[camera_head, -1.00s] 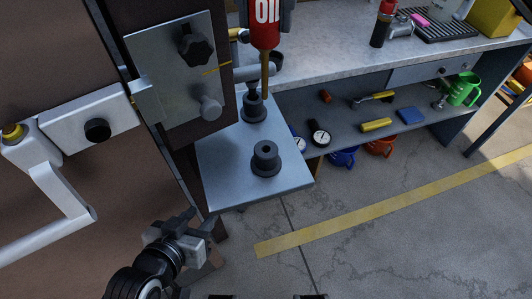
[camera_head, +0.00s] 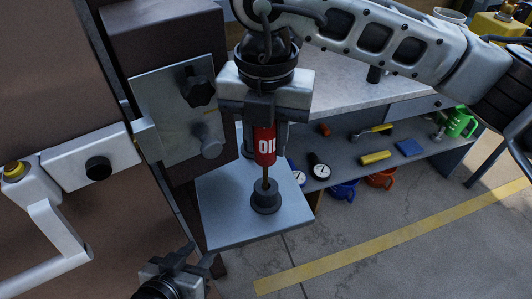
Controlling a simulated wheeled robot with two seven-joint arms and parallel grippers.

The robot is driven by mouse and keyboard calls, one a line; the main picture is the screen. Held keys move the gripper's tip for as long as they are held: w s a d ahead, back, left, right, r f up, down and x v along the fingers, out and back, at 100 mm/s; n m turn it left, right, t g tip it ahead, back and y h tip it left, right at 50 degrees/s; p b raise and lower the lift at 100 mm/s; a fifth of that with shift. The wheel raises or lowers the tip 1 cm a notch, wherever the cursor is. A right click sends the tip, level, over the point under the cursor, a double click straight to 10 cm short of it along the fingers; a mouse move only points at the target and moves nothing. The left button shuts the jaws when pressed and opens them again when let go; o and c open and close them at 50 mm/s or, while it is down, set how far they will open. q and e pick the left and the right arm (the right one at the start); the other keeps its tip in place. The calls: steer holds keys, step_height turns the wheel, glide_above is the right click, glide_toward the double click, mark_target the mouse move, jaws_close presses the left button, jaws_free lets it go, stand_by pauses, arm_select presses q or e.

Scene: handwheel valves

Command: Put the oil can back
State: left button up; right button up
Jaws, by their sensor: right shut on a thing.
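The red oil can (camera_head: 266,148), marked with white letters, is held by my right gripper (camera_head: 264,112), which is shut on its upper part. Its thin spout points down to a black stepped post (camera_head: 265,196) at the front of the grey shelf plate (camera_head: 225,215). The spout overlaps the post's top; I cannot tell whether it touches or enters it. A second black post (camera_head: 248,145) behind is mostly hidden by the can and gripper. My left gripper (camera_head: 190,255) is low at the bottom edge, with its fingers apart and empty.
A workbench behind has a lower shelf (camera_head: 345,160) with gauges and tools. A green jug (camera_head: 460,122) is at its right end. The floor in front is clear.

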mark_target(266, 157)
step_height(266, 157, down, 4)
steer(key=shift+f, duration=0.1)
steer(key=o, duration=0.9)
steer(key=shift+o, duration=0.4)
